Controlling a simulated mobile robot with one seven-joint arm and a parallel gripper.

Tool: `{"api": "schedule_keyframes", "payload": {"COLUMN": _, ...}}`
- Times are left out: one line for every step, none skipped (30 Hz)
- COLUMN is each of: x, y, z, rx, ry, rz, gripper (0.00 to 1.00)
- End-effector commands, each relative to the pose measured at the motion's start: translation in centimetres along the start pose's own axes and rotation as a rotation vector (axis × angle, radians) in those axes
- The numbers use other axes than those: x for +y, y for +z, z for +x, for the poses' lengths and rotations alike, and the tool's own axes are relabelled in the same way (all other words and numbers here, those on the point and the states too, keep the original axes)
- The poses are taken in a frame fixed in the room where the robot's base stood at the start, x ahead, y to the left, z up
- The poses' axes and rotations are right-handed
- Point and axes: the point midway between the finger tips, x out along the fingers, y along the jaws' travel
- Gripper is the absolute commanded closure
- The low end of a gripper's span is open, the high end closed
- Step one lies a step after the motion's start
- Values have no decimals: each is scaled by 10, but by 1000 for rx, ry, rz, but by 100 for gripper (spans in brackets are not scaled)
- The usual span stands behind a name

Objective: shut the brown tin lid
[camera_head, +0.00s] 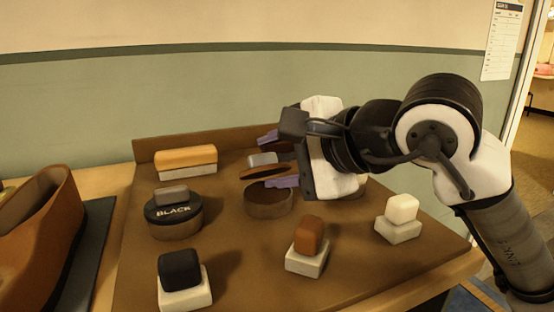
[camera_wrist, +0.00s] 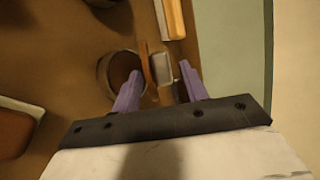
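The brown tin (camera_head: 268,204) stands open on the brown board, its round mouth showing in the wrist view (camera_wrist: 122,72). Its brown lid (camera_head: 257,174) is raised and tilted above the tin, with a grey block (camera_head: 262,159) on its upper side. In the wrist view the lid (camera_wrist: 148,66) is seen nearly edge-on beside the mouth. My gripper (camera_head: 264,161) is open, its purple fingers apart. In the wrist view its fingertips (camera_wrist: 159,68) lie either side of the lid and grey block. I cannot tell whether either finger touches them.
A shut black tin (camera_head: 174,217) stands left of the brown tin. An orange-topped brush (camera_head: 186,160) lies behind it. Black (camera_head: 182,280), brown (camera_head: 307,246) and cream (camera_head: 400,218) blocks on pale bases stand in front and to the right. A brown shoe-like object (camera_head: 38,240) is at far left.

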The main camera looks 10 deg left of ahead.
Motion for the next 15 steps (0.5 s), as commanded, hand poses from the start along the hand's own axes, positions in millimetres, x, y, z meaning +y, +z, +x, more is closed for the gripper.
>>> {"api": "schedule_keyframes", "payload": {"x": 0, "y": 0, "z": 0, "rx": -1, "ry": 1, "rz": 0, "gripper": 57}}
{"api": "schedule_keyframes", "payload": {"x": 0, "y": 0, "z": 0, "rx": -1, "ry": 2, "rz": 0, "gripper": 57}}
{"api": "schedule_keyframes", "payload": {"x": 1, "y": 1, "z": 0, "rx": -1, "ry": 2, "rz": 0, "gripper": 57}}
{"api": "schedule_keyframes", "payload": {"x": 1, "y": 1, "z": 0, "rx": -1, "ry": 3, "rz": 0, "gripper": 57}}
{"api": "schedule_keyframes", "payload": {"x": 1, "y": 1, "z": 0, "rx": -2, "ry": 3, "rz": 0, "gripper": 57}}
{"api": "schedule_keyframes", "payload": {"x": 1, "y": 1, "z": 0, "rx": -2, "ry": 3, "rz": 0, "gripper": 57}}
{"api": "schedule_keyframes", "payload": {"x": 1, "y": 1, "z": 0, "rx": -2, "ry": 3, "rz": 0, "gripper": 57}}
{"api": "schedule_keyframes", "payload": {"x": 1, "y": 1, "z": -1, "rx": -2, "ry": 3, "rz": 0, "gripper": 57}}
{"api": "schedule_keyframes", "payload": {"x": 1, "y": 1, "z": -3, "rx": -2, "ry": 3, "rz": 0, "gripper": 57}}
{"api": "schedule_keyframes", "payload": {"x": 0, "y": 1, "z": -6, "rx": -2, "ry": 3, "rz": 1, "gripper": 57}}
{"api": "schedule_keyframes", "payload": {"x": 0, "y": 1, "z": -9, "rx": -1, "ry": 2, "rz": 1, "gripper": 57}}
{"api": "schedule_keyframes", "payload": {"x": 0, "y": 0, "z": -14, "rx": 0, "ry": 2, "rz": 2, "gripper": 57}}
{"api": "schedule_keyframes", "payload": {"x": 0, "y": 0, "z": -19, "rx": 1, "ry": 3, "rz": 2, "gripper": 57}}
{"api": "schedule_keyframes", "payload": {"x": 0, "y": 0, "z": -24, "rx": 0, "ry": 2, "rz": 3, "gripper": 57}}
{"api": "schedule_keyframes", "payload": {"x": -1, "y": 0, "z": -33, "rx": 1, "ry": 0, "rz": 2, "gripper": 57}}
